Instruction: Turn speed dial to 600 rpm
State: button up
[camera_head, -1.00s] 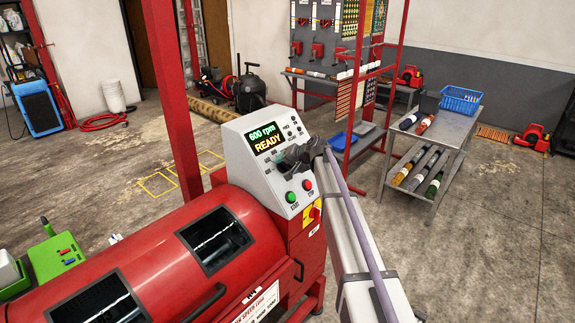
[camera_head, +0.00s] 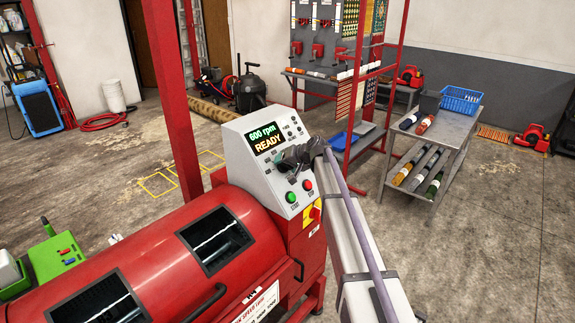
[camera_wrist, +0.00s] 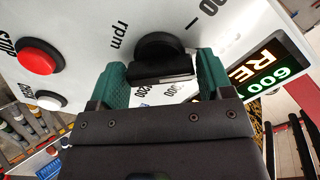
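The speed dial (camera_wrist: 160,50) is a round black knob with a raised bar, on the sloped white control panel (camera_head: 238,140). My gripper (camera_wrist: 162,80) has one green finger on each side of the knob in the wrist view, close against the ends of its bar, and appears shut on it. In the head view my dark gripper (camera_head: 296,160) covers the dial. The display (camera_head: 265,138) reads "600 rpm READY"; its edge also shows in the wrist view (camera_wrist: 262,75). The mark that the dial points to is hard to read.
Below the dial are a green button (camera_head: 291,197) and a red button (camera_head: 307,185); the red one is near my gripper in the wrist view. A red-and-yellow switch (camera_head: 315,212) is on the machine's side. The red drum machine (camera_head: 160,255) fills the lower left.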

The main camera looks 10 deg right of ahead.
jog(key=shift+o, duration=1.4)
jog(key=p+v, duration=0.7)
jog(key=v, duration=0.3)
jog(key=shift+s+d+r, duration=0.2)
